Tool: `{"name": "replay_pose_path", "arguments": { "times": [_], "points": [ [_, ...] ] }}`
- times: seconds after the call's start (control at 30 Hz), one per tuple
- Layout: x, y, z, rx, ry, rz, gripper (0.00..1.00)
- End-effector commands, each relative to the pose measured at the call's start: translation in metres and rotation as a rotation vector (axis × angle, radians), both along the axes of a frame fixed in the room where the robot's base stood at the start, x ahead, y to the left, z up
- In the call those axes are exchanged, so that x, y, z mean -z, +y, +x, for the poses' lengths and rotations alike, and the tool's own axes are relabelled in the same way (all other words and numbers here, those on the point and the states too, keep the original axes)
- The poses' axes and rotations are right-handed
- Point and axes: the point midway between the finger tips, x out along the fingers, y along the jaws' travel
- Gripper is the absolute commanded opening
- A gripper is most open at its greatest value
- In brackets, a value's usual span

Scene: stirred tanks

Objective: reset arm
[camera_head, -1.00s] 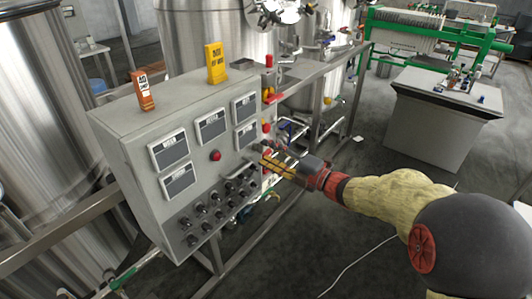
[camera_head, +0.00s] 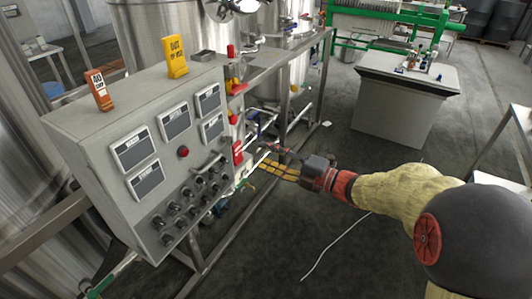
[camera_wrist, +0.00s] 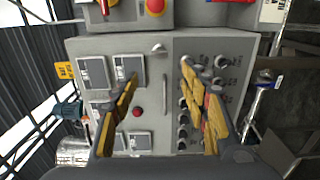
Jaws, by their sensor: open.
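My gripper (camera_head: 270,164) is in the head view to the right of the grey control panel (camera_head: 88,124), apart from it. Its yellow-padded fingers are spread and nothing is between them. In the wrist view, my gripper (camera_wrist: 158,110) shows its two fingers wide apart, with the panel face (camera_wrist: 160,75) beyond them. The panel carries several displays, rows of black knobs (camera_head: 195,190), a red button (camera_head: 183,152) and a metal handle (camera_head: 207,164).
An orange tag (camera_head: 98,90) and a yellow tag (camera_head: 176,57) stand on the panel top. Steel tanks (camera_head: 155,30) stand behind it. A grey cabinet (camera_head: 405,100) with small items is at the back right.

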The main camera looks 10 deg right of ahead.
Motion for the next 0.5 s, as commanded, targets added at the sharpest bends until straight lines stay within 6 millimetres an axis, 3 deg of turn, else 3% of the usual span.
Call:
{"name": "replay_pose_path", "arguments": {
  "times": [0.27, 0.37, 0.5],
  "points": [
    [0.009, -0.005, 0.006, 0.029, 0.062, 0.008, 0.45],
    [0.03, -0.025, 0.025, 0.141, 0.17, 0.007, 0.45],
    [0.077, -0.078, 0.048, 0.416, 0.398, 0.045, 0.45]
  ]
}}
